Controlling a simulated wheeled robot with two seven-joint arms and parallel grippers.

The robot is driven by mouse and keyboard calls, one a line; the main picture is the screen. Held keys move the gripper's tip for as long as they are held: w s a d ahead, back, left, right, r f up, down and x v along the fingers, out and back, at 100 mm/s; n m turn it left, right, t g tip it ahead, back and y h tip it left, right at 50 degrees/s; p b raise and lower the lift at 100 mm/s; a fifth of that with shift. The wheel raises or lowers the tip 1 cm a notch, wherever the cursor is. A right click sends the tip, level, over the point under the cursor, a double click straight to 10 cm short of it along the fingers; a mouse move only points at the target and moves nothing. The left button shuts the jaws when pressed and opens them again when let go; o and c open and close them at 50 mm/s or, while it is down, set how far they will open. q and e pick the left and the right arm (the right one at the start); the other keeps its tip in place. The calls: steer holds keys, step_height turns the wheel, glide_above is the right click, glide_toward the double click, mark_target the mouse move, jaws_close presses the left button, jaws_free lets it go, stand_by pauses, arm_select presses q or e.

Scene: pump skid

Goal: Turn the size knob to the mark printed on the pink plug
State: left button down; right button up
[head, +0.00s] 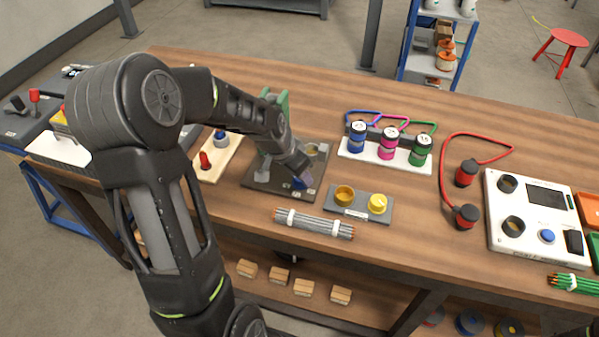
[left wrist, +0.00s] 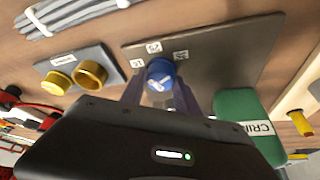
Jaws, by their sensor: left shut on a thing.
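The blue size knob (left wrist: 160,72) sits on a dark plate (left wrist: 235,45) and has a white pointer line on top. Printed labels stand around the knob, at its left, behind it and at its right; their text is too small to read surely. My left gripper (left wrist: 160,85) is shut on the knob, one finger on each side. In the head view my left gripper (head: 300,178) reaches down onto the plate and mostly hides the knob. The pink plug (head: 388,144) stands between a blue plug (head: 357,137) and a green plug (head: 421,151); its mark is not legible. My right gripper is not in view.
A green tool body labelled "CRI..." (left wrist: 240,112) stands on the plate. Red-corded plugs (head: 467,173) and a white tester panel (head: 533,240) are farther right.

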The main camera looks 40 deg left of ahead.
arm_select(q)
steer(key=shift+m, duration=0.3)
steer(key=c, duration=0.9)
jaws_free()
steer(key=v, duration=0.7)
steer(key=shift+r+b, duration=0.35)
steer(key=shift+b, duration=0.05)
steer(key=shift+s+a+r, duration=0.1)
steer(key=shift+s, duration=0.05)
